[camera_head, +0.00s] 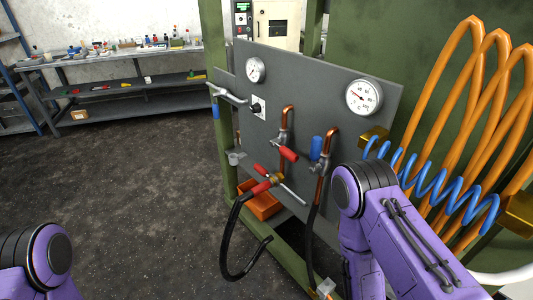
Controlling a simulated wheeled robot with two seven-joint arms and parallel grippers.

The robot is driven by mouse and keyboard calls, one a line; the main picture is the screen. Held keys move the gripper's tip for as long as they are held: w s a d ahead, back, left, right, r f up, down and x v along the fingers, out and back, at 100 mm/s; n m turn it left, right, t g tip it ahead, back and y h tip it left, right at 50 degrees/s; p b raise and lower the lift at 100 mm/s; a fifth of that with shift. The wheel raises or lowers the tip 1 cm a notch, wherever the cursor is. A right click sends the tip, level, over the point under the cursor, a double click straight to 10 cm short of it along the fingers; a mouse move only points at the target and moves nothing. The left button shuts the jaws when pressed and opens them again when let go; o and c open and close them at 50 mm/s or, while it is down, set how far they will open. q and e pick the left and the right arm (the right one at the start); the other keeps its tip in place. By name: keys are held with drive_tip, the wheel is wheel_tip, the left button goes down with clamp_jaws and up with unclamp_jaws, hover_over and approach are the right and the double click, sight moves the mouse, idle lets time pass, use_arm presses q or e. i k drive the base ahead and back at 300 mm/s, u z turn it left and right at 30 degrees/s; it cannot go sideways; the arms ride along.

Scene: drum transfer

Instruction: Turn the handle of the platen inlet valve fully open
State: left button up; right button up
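A grey panel (333,88) on a green frame carries several valves and pipes. A red-handled valve (288,154) sits on the left copper pipe. A blue-handled valve (317,148) stands on the right copper pipe, its handle roughly upright. A brass fitting with red grips (263,186) and a black hose is lower down. I cannot tell which valve is the platen inlet valve; no label is readable. My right arm comes in at lower right and my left arm shows at lower left; neither gripper is visible.
Two round gauges (364,97) and a black knob (257,107) are on the panel. Orange coiled pipes (465,110) and a blue coil (440,184) stand at right. An orange bin (264,206) sits low in the frame. Dark floor at left is clear before a workbench (130,55).

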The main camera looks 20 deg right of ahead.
sight(288, 153)
drive_tip(key=u, duration=1.3)
drive_tip(key=k, duration=1)
drive_tip(key=z, duration=1.25)
drive_tip(key=i, duration=0.35)
drive_tip(key=z, duration=0.1)
